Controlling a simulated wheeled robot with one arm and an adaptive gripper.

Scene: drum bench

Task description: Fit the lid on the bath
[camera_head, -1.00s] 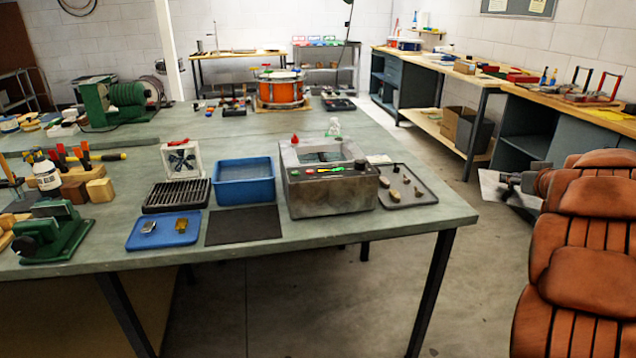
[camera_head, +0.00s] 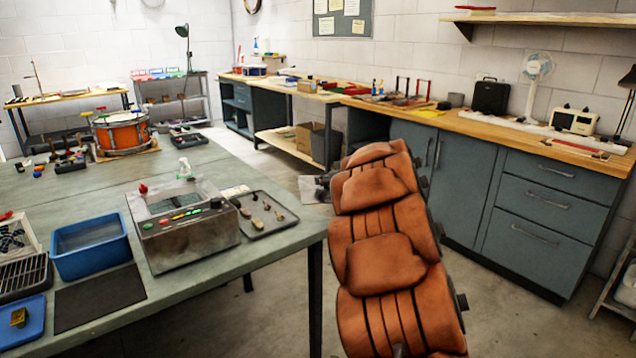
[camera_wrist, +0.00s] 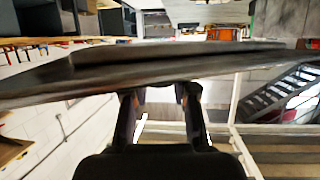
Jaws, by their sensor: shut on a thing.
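The bath (camera_head: 185,240) is a grey metal box with a control panel on the green bench; its top opening (camera_head: 172,196) is uncovered. My gripper (camera_wrist: 160,92) is shut on a flat grey metal plate, which looks like the lid (camera_wrist: 190,62). The plate spans the wrist view, seen nearly edge-on. In the head view the lid (camera_head: 312,190) shows as a small pale plate beyond my brown padded arm, right of the bench and apart from the bath. My arm hides part of the gripper there.
A dark tray (camera_head: 266,216) with small parts lies just right of the bath. A blue tub (camera_head: 92,246) stands to its left, with a spray bottle (camera_head: 184,168) behind. Grey cabinets (camera_head: 535,200) line the right wall. Floor between bench and cabinets is open.

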